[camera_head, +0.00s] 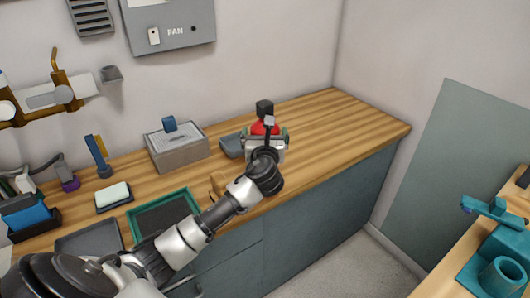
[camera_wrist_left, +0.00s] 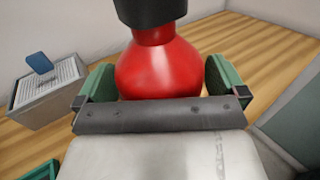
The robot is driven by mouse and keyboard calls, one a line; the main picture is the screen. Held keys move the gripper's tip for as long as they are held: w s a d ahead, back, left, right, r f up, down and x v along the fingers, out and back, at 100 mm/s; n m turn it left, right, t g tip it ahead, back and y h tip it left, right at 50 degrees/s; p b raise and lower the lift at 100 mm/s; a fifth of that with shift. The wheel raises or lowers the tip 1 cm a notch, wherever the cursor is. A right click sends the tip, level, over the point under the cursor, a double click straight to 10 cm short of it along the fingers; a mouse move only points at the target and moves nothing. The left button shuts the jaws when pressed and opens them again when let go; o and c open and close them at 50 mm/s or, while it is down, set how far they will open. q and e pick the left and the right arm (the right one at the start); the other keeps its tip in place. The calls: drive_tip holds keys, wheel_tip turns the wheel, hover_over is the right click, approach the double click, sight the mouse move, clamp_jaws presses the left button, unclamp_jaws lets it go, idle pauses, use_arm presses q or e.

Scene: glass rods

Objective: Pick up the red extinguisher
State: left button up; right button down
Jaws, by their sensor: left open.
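The red extinguisher (camera_head: 259,128) has a rounded red body and a black top. It stands on the wooden counter near the back wall in the head view, its lower part hidden behind my gripper. In the left wrist view the red extinguisher (camera_wrist_left: 160,70) fills the middle, between the fingers. My left gripper (camera_head: 267,131) is open, its two green-padded fingers on either side of the extinguisher. My right gripper is not in view.
A green-rimmed tray (camera_head: 137,224) lies nearer the front. The counter (camera_head: 345,122) to the right is clear.

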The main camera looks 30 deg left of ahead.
use_arm(q)
drive_tip(key=shift+w+a, duration=0.15)
drive_tip(key=shift+w, duration=0.05)
drive_tip(key=c, duration=1.6)
drive_tip(key=shift+r, duration=0.15)
drive_tip(key=shift+c, duration=0.3)
drive_tip(key=shift+r, duration=0.1)
